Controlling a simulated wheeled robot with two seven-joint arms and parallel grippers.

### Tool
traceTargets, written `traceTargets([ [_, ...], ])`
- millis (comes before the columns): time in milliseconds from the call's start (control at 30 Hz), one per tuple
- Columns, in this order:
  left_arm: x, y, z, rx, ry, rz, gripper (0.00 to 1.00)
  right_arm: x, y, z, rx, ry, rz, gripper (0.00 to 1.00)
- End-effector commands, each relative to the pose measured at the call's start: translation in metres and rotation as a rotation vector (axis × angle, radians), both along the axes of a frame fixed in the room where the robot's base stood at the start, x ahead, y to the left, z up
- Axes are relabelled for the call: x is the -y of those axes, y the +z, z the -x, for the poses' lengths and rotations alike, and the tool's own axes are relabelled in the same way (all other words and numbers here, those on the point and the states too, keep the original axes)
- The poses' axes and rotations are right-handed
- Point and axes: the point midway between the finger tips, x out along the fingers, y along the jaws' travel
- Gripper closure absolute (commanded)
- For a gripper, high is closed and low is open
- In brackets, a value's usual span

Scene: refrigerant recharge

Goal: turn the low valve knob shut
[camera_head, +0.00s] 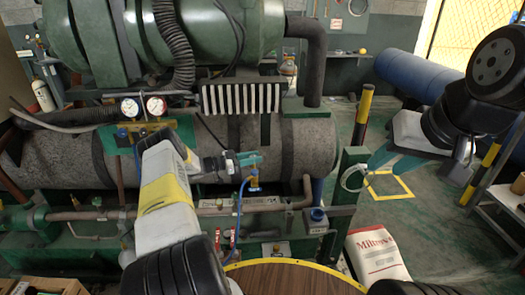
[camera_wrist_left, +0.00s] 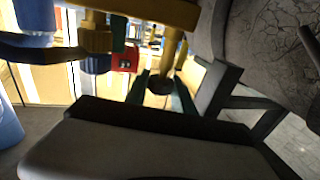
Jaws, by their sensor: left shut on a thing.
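My left gripper (camera_head: 248,158) reaches over the machine and its green fingers are at the top of a brass valve (camera_head: 253,182) with a blue hose below. In the left wrist view, the fingers (camera_wrist_left: 162,88) close on either side of a small dark round knob (camera_wrist_left: 159,84) at the end of a brass stem (camera_wrist_left: 170,48). I take this for the low valve knob; in the head view the fingers hide it. How far it is turned cannot be told. My right gripper (camera_head: 394,163) hangs at the right, open and empty, away from the valve.
Two gauges (camera_head: 143,107) stand on a manifold left of my left arm. A grey insulated tank (camera_head: 305,145) lies behind the valve. A green post (camera_head: 346,200) with a coiled cable stands to the right. A white sack (camera_head: 378,255) is on the floor.

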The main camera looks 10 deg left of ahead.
Motion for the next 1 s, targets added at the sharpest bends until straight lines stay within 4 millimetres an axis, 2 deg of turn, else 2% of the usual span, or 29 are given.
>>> traceTargets([
  [433,-0.001,0.001,0.000,-0.001,-0.034,-0.005,1.00,0.000,0.000,0.000,0.000,0.000,0.000,0.64],
  [467,-0.001,0.001,0.000,-0.001,-0.034,-0.005,0.64,0.000,0.000,0.000,0.000,0.000,0.000,0.64],
  [533,-0.001,0.001,0.000,-0.002,-0.034,-0.005,0.50,0.000,0.000,0.000,0.000,0.000,0.000,0.64],
  [567,-0.001,0.001,0.000,-0.002,-0.035,-0.005,0.48,0.000,0.000,0.000,0.000,0.000,0.000,0.64],
  [867,-0.001,0.000,0.001,-0.002,-0.035,-0.004,0.48,0.000,0.000,0.000,0.000,0.000,0.000,0.64],
  [1000,-0.013,0.000,0.006,-0.001,-0.034,-0.004,0.48,0.000,0.000,0.000,0.000,0.000,0.000,0.64],
])
